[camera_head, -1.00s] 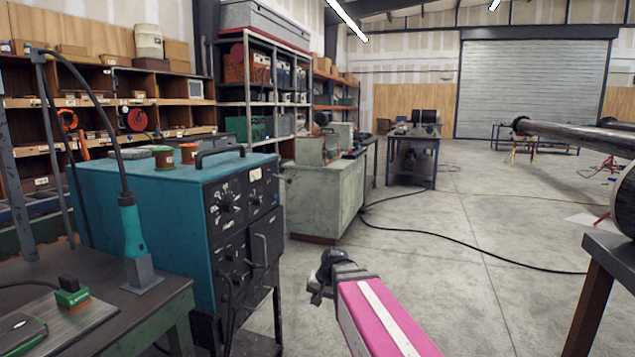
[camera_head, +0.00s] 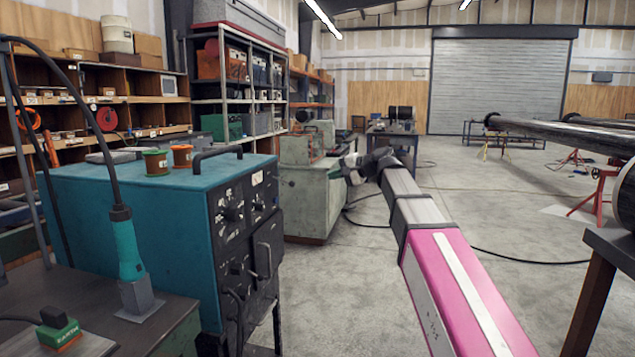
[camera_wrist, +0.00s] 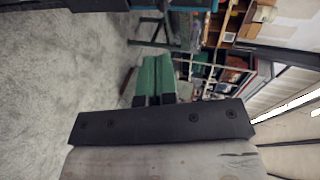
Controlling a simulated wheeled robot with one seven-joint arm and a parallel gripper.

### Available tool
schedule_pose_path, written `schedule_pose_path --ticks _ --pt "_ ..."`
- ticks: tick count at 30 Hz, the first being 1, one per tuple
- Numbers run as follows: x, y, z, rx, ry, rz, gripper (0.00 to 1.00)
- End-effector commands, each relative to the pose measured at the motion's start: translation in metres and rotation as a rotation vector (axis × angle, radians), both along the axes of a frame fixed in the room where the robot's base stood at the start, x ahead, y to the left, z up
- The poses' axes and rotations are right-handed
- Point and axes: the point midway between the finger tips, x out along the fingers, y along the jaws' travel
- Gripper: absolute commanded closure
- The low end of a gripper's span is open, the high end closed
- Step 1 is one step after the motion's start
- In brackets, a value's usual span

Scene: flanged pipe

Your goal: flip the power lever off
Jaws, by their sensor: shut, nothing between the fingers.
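A teal power unit (camera_head: 130,215) stands at the left, with a black front panel (camera_head: 240,235) that carries knobs (camera_head: 232,213) and handles. I cannot make out for sure which part is the power lever. My gripper (camera_head: 336,174) is at the end of my raised arm, to the right of the unit and apart from its panel, in front of the grey-green cabinet in the picture. In the wrist view my gripper's two green fingers (camera_wrist: 155,72) lie side by side, shut, with nothing visible between them.
A dark bench (camera_head: 80,300) with a teal-handled tool (camera_head: 127,250) in a holder is at the near left. The grey-green cabinet (camera_head: 305,200) stands behind the unit. Pipes (camera_head: 560,130) and a dark table (camera_head: 610,245) are at the right. The floor between is open, with a cable.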

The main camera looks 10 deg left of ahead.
Motion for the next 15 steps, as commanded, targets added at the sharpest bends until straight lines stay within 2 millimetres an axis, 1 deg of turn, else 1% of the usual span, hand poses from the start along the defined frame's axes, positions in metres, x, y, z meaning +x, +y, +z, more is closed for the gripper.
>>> schedule_pose_path --ticks 1,3,8,15 --pt "0.0 0.003 0.004 0.008 0.0 0.003 1.0" --pt "0.001 0.006 0.005 0.012 0.001 0.004 1.0" --pt "0.006 0.023 -0.002 0.01 0.001 0.005 1.0" --pt "0.018 0.064 -0.017 0.009 0.001 0.005 1.0"
